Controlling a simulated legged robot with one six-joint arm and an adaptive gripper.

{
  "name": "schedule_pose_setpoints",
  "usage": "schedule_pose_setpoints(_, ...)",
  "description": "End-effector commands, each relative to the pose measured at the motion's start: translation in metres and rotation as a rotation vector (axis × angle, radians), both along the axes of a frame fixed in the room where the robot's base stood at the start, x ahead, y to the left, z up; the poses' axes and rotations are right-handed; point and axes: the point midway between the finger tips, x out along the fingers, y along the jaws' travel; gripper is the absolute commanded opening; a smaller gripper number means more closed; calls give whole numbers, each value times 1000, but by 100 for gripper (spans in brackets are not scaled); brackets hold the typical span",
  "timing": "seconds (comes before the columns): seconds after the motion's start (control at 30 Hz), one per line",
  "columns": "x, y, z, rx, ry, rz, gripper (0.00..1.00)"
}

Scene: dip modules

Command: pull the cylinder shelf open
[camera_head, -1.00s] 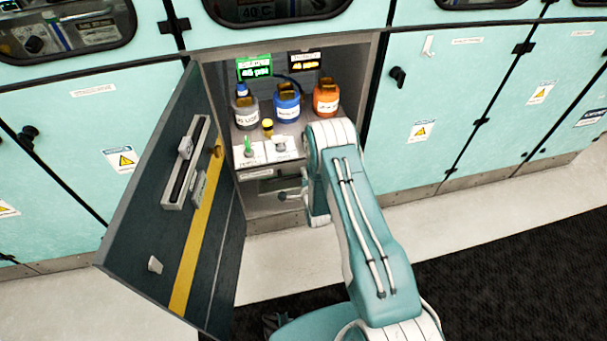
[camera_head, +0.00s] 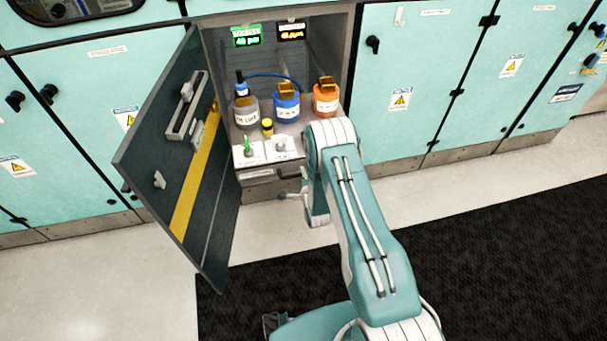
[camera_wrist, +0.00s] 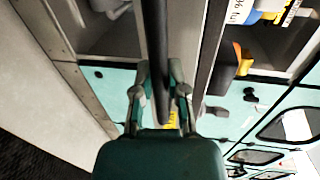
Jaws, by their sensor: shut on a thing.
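The cylinder shelf (camera_head: 268,128) carries a grey, a blue (camera_head: 286,104) and an orange cylinder (camera_head: 326,99), all upright. It sticks forward out of the open cabinet, with a clear gap behind the cylinders. Its dark handle (camera_head: 290,173) is on the front, below the shelf top. In the wrist view the handle is a long dark bar (camera_wrist: 156,45) running between my fingers. My gripper (camera_wrist: 159,92) is shut on this bar. In the head view my gripper is low in front of the shelf and partly hidden by my arm.
The dark cabinet door (camera_head: 190,150) stands open on the left, close beside the shelf. Closed teal cabinets (camera_head: 415,80) line the wall on the right. Two lit displays (camera_head: 246,36) hang at the top of the cabinet.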

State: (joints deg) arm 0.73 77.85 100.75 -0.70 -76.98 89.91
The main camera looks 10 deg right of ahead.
Motion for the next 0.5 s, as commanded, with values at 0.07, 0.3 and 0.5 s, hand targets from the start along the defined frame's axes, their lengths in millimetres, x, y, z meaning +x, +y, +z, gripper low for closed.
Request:
schedule_pose_setpoints(0.07, -4, 2, -6, 0, 19, 4, 0)
schedule_pose_setpoints(0.3, -4, 2, -6, 0, 18, 4, 36)
schedule_pose_setpoints(0.5, -2, 1, -3, 0, 11, 3, 54)
